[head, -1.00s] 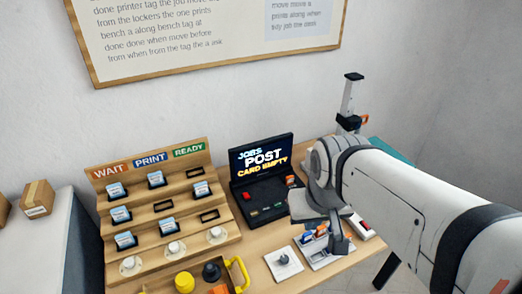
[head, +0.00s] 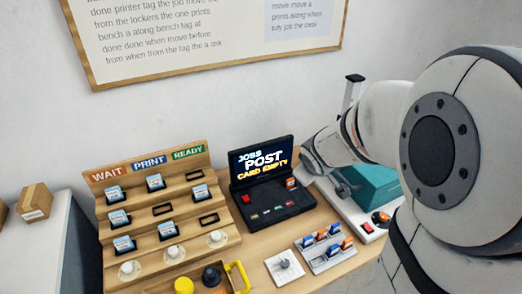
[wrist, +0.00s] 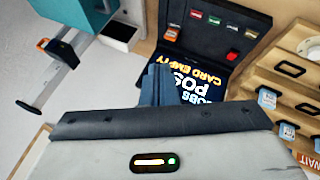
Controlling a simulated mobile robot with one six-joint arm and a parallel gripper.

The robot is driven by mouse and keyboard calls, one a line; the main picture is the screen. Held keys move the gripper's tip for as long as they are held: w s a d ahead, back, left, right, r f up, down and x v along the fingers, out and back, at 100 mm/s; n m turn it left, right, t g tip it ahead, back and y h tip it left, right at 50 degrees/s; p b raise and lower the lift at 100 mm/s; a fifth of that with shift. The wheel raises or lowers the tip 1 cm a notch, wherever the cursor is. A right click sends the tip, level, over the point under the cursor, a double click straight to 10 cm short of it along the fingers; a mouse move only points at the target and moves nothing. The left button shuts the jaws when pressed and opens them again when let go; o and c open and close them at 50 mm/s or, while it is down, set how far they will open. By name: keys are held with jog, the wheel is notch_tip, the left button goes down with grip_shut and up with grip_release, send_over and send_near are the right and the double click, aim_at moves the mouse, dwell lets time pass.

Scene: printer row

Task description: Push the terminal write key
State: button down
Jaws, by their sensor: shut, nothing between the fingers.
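The terminal (head: 272,205) is a black, laptop-like unit whose raised screen (head: 263,161) reads "JOBS POST CARD EMPTY". Its deck has a large red key (head: 245,198), a row of small coloured keys and an orange-and-white card (head: 291,183) at its right. The key labels are too small to read. The wrist view shows the terminal upside down, with the red key (wrist: 232,55) and small keys (wrist: 214,20) beyond the screen. My gripper (head: 345,187) is just right of the terminal, apart from the keys. Its fingers (wrist: 158,84) are shut and empty, overlapping the screen's edge in the wrist view.
A teal box (head: 368,188) and a device with a red button (head: 367,227) stand at the right. A wooden card rack (head: 160,210) stands left.

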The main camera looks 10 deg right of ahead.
jog(key=w+a+f+n+t+y, duration=0.1)
jog(key=w+f+n+y, duration=0.1)
jog(key=w+f+n, duration=0.3)
jog(key=n+y, duration=0.4)
jog(key=y, duration=0.1)
send_over(280, 209)
notch_tip(280, 209, down, 8)
jog(key=shift+r, duration=0.2)
jog(key=shift+d+f+h, duration=0.1)
jog(key=shift+h, duration=0.2)
notch_tip(280, 209, down, 9)
jog(key=b, duration=0.8)
jog(key=shift+r, duration=0.2)
jog(key=shift+f, duration=0.1)
jog(key=shift+f+b, duration=0.3)
jog(key=shift+b, duration=0.15)
